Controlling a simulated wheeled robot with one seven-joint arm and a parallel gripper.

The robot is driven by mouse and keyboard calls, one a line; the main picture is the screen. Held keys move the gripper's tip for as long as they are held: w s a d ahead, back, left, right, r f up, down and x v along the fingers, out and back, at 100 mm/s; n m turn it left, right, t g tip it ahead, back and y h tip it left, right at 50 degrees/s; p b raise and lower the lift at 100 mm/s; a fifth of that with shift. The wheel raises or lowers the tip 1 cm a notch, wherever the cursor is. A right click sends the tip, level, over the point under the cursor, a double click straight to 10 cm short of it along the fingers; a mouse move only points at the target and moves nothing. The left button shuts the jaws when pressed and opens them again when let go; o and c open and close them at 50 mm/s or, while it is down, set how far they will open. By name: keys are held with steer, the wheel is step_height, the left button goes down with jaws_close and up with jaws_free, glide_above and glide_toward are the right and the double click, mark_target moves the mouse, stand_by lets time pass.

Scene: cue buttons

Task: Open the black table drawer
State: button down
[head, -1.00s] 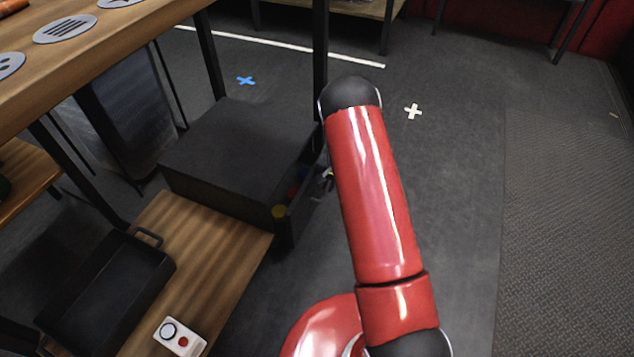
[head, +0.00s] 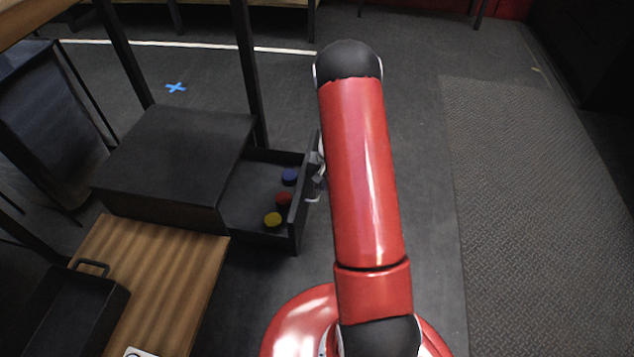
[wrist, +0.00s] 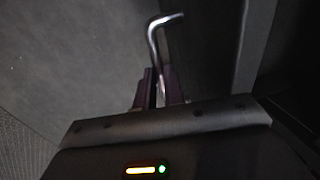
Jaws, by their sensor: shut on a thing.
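The black drawer (head: 262,194) is pulled well out of the right side of its black cabinet (head: 175,165) in the head view. Blue, red and yellow round pieces lie inside it. My gripper (head: 317,187) is at the drawer's front, mostly hidden behind my red arm. In the wrist view, my gripper (wrist: 160,88) is shut on the silver handle (wrist: 155,42), a bent metal bar whose upper end shows beyond the fingers. The drawer front (wrist: 211,50) stands beside the handle in that view.
A wooden shelf board (head: 150,275) with a black tray (head: 70,310) lies in front of the cabinet. Dark table legs (head: 248,75) rise behind it. The floor to the right is clear, with a ribbed mat (head: 540,200) farther right.

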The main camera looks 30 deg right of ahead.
steer(key=c, duration=1.5)
jaws_free()
steer(key=r, duration=0.2)
steer(key=r+p, duration=0.1)
steer(key=r, duration=0.2)
steer(key=s+d+r, duration=0.1)
steer(key=r, duration=0.1)
steer(key=shift+d+r, duration=0.1)
steer(key=shift+r, duration=0.25)
